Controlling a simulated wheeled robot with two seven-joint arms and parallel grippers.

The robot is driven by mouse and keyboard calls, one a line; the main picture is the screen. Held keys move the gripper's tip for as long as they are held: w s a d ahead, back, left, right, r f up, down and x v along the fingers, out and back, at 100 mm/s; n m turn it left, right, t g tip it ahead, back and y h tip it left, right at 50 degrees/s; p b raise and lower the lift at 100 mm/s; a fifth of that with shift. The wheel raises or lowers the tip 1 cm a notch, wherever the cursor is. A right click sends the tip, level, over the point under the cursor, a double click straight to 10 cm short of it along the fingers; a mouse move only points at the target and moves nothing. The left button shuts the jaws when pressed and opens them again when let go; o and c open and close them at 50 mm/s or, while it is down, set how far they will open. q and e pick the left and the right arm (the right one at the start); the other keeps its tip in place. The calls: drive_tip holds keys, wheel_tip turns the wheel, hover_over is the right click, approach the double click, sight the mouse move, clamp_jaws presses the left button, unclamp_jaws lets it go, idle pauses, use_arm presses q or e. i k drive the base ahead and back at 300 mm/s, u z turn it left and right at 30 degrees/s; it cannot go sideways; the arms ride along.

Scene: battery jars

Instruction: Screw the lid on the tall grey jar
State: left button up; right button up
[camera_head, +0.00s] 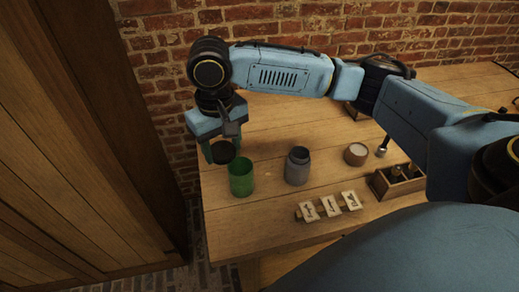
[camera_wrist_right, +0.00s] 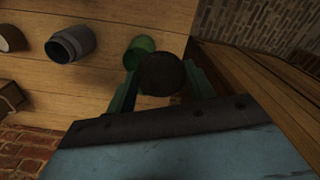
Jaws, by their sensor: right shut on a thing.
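The tall grey jar (camera_head: 298,168) stands upright on the wooden table, with a narrower neck at its top; it also shows in the right wrist view (camera_wrist_right: 72,43), near the upper left. My right gripper (camera_head: 222,150) is shut on a dark round lid (camera_head: 222,153) near the table's left end, left of the grey jar and just behind the green jar. In the right wrist view, the lid (camera_wrist_right: 161,76) sits between the two green fingers. I cannot tell its exact height above the table. My left gripper is not in view.
An open green jar (camera_head: 241,178) stands between the lid and the grey jar. Right of the grey jar are a round wooden pot (camera_head: 356,154), a metal-tipped tool (camera_head: 382,147) and a wooden tray (camera_head: 398,187). Pale marked plates (camera_head: 328,206) lie in front. A brick wall (camera_head: 160,60) stands behind.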

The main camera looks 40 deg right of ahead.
sight(298, 162)
drive_tip(key=u, duration=1.85)
drive_tip(key=k, duration=1.45)
drive_tip(key=z, duration=2)
